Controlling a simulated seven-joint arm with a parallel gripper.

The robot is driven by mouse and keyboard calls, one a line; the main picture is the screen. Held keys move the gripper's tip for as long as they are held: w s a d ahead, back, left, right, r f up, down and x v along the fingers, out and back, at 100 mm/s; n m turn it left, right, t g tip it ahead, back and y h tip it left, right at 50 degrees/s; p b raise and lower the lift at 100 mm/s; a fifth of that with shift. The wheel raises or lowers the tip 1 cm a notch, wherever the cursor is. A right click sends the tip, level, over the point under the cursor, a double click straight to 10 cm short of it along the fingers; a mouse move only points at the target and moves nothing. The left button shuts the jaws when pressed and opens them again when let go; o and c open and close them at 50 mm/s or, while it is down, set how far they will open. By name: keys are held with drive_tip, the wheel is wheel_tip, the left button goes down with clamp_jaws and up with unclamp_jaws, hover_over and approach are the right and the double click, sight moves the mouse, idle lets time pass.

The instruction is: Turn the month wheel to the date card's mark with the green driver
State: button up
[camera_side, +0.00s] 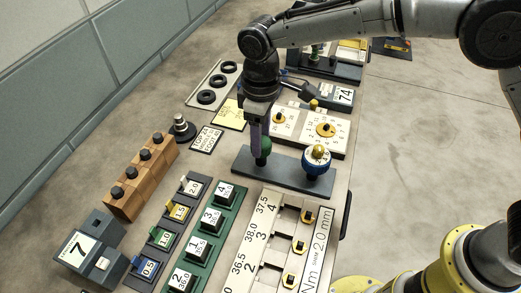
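A pale dial plate (342,146) behind the stand carries two yellow wheels, a left one (279,118) and a right one (326,130), each with a dark centre. I cannot tell which is the month wheel. A yellow card (231,114) with small unreadable writing, possibly the date card, lies left of my gripper.
A blue driver with a yellow top (317,159) stands at the stand's right end. A white "TOP" plate (207,139) and a tray of black rings (222,76) lie to the left. A wooden block (142,178) and a green numbered rack (211,226) are nearer the camera.

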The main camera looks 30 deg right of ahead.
clamp_jaws()
drive_tip(key=shift+r, duration=0.15)
drive_tip(key=shift+r, duration=1.65)
